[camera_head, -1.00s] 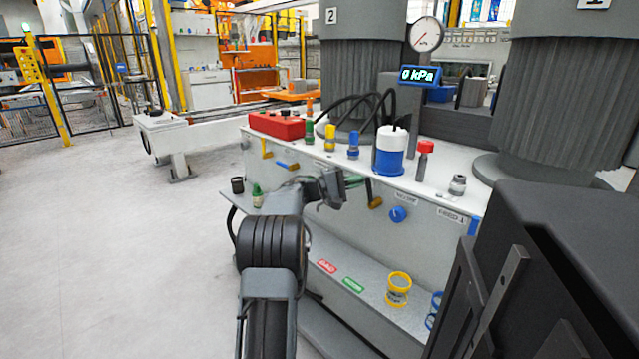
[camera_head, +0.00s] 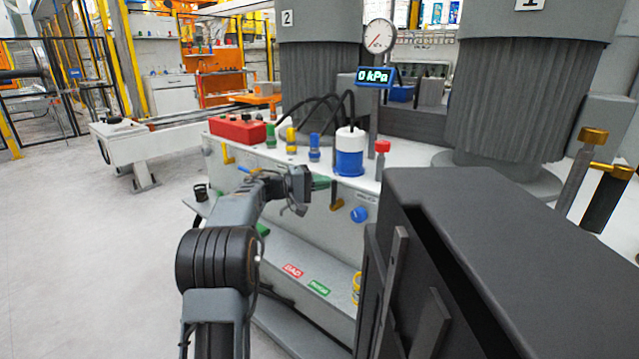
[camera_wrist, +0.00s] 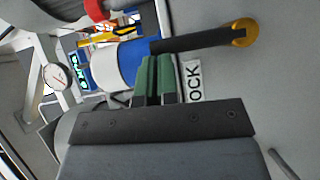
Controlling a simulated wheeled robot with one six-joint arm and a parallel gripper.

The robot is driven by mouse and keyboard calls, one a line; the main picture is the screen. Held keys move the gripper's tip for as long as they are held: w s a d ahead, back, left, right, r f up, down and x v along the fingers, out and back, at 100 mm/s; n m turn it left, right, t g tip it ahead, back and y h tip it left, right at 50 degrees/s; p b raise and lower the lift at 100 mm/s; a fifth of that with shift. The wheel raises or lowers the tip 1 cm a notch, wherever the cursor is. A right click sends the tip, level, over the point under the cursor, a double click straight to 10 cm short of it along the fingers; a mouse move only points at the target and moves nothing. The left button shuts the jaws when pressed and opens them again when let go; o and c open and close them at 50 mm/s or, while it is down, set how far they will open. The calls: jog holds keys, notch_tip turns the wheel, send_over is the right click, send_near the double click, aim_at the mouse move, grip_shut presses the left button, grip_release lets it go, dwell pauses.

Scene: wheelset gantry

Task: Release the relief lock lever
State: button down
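The relief lock lever (camera_wrist: 205,40) is a dark bar with a gold end, on the grey front panel of the console. In the wrist view it runs sideways across the tips of my gripper (camera_wrist: 157,60), gold end to the right. In the head view the lever (camera_head: 336,197) hangs on the panel just right of my gripper (camera_head: 322,183). The two green fingers lie close together with only a thin gap and nothing visible between them. Whether the tips touch the lever cannot be told. A label (camera_wrist: 194,80) ending in "OCK" is partly covered by the fingers.
A blue knob (camera_head: 359,215) sits right of the lever. A blue-and-white cylinder (camera_head: 350,160), a red-topped post (camera_head: 382,150) and a red box (camera_head: 238,128) stand on the console. A gauge (camera_head: 379,36) and "0 kPa" display (camera_head: 375,77) are behind. A large black box (camera_head: 500,260) fills the lower right.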

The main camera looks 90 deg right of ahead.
jog(key=w+p, duration=0.4)
jog(key=w, duration=0.9)
jog(key=shift+a+p, duration=0.3)
jog(key=shift+p, duration=0.05)
jog(key=shift+w, duration=0.1)
